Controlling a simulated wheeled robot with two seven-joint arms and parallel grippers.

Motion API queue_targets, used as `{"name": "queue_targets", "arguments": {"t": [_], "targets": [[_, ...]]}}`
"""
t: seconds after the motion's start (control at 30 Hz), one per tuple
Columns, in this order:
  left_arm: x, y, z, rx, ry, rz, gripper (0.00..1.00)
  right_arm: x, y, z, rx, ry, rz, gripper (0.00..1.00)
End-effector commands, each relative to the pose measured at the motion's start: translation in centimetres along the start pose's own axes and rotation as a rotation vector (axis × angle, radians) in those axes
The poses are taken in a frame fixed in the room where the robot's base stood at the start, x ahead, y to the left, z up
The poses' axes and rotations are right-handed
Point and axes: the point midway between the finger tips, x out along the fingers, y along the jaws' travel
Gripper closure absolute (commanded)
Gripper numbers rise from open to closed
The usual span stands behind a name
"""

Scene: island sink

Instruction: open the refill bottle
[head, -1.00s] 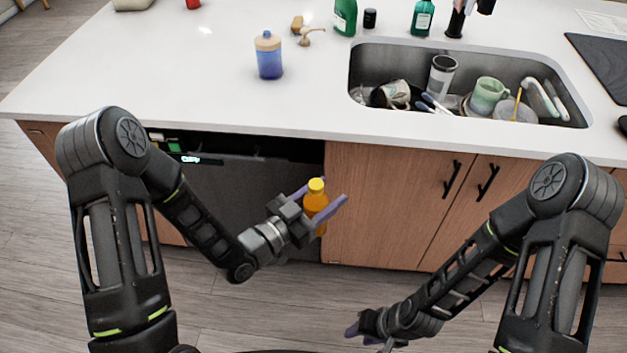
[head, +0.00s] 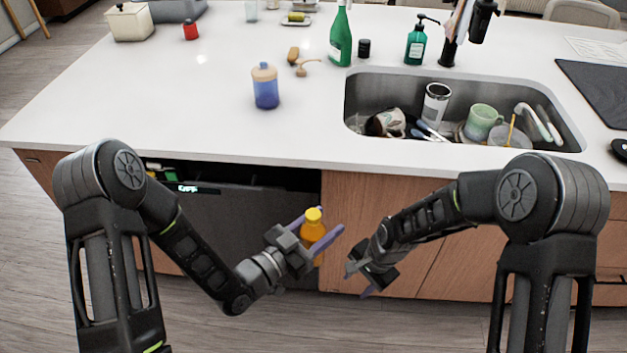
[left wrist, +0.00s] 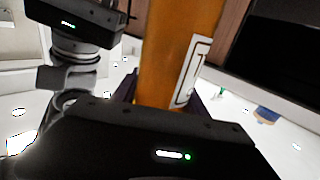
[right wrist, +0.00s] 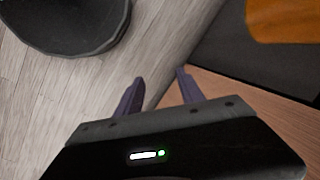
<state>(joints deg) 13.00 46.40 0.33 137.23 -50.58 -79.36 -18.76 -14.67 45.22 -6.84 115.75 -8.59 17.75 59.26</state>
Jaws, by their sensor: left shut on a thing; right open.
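The refill bottle (head: 312,232) is orange with a yellow cap (head: 313,214) on top. My left gripper (head: 316,236) is shut on its body and holds it nearly upright in front of the counter. In the left wrist view the orange bottle (left wrist: 175,50) fills the middle, with a white label; its cap is out of that view. My right gripper (head: 357,280) is open and empty, to the right of the bottle and a little lower, apart from it. In the right wrist view its fingers (right wrist: 158,90) are spread, and part of an orange surface shows at the top right.
The white counter (head: 180,110) and wooden cabinets (head: 370,200) stand just behind both grippers. A partly open dishwasher (head: 220,210) is behind the left arm. The sink (head: 355,90) holds dishes. A blue soap bottle (head: 265,90) stands on the counter.

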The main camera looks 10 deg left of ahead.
Motion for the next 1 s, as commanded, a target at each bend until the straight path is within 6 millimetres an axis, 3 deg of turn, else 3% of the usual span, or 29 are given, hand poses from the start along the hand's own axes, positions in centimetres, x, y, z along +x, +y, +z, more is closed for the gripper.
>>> {"name": "queue_targets", "arguments": {"t": [0.03, 0.1, 0.3, 0.43, 0.5, 0.73, 1.0], "targets": [[0.0, 0.0, 0.0, 0.000, 0.001, 0.000, 1.00, -1.9, -2.3, -0.8, 0.055, 0.028, 0.002, 0.55], [0.0, 0.0, 0.0, 0.000, 0.001, 0.000, 1.00, -4.6, -4.8, -1.7, 0.159, 0.064, 0.014, 0.55], [0.0, 0.0, 0.0, 0.000, 0.001, 0.000, 1.00, -13.4, -11.1, -2.6, 0.460, 0.181, 0.011, 0.55], [0.0, 0.0, 0.0, 0.000, 0.001, 0.000, 1.00, -19.4, -14.2, -1.4, 0.682, 0.239, -0.007, 0.55], [0.0, 0.0, 0.0, 0.000, 0.001, 0.000, 1.00, -21.9, -15.2, 0.8, 0.818, 0.239, 0.007, 0.55], [0.0, 0.0, 0.0, 0.000, 0.001, 0.000, 1.00, -27.1, -16.3, 7.3, 1.120, 0.222, 0.078, 0.55], [0.0, 0.0, 0.0, 0.000, 0.001, 0.000, 1.00, -28.8, -16.3, 9.5, 1.211, 0.221, 0.107, 0.55]]}}
